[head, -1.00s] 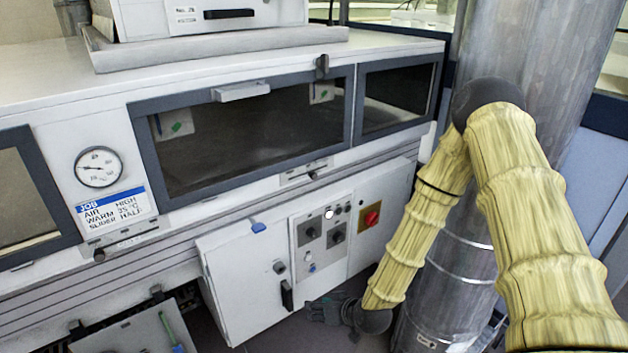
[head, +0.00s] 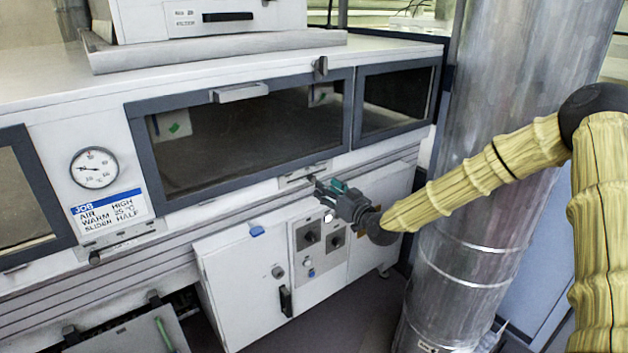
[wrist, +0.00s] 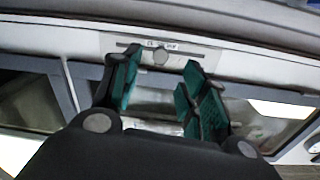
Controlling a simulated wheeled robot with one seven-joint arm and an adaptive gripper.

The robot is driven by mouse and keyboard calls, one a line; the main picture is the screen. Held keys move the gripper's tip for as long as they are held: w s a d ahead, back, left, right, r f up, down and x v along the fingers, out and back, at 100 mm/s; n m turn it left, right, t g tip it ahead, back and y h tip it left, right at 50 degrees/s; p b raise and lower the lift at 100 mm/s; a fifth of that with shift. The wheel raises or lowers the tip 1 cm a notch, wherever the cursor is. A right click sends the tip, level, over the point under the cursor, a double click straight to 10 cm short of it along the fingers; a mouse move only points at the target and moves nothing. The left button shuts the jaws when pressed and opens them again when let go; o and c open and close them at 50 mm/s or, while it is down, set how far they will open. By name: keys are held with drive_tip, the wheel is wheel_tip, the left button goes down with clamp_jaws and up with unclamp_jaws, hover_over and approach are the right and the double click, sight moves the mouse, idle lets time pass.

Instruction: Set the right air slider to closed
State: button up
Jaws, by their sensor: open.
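The right air slider's plate (head: 304,173) is on the white machine front, just below the large window. The wrist view shows the plate (wrist: 196,55) with a dark slot and a round grey knob (wrist: 160,57) near the slot's middle. The label by the knob is too blurred to read. My gripper (head: 326,187) is raised in front of the machine, just below and right of the slider plate. In the wrist view my gripper (wrist: 160,76) is open and empty, its green-padded fingers either side of the knob's line. I cannot tell whether they touch the plate.
A left slider (head: 95,257) sits below the job card (head: 112,212) and dial gauge (head: 94,167). A control panel (head: 322,240) with knobs is below my gripper. A silver duct (head: 455,265) stands close by my arm. A window handle (head: 240,92) sticks out above.

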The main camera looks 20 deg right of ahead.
sight(314, 180)
drive_tip(key=x, duration=0.8)
drive_tip(key=shift+p, duration=0.4)
clamp_jaws()
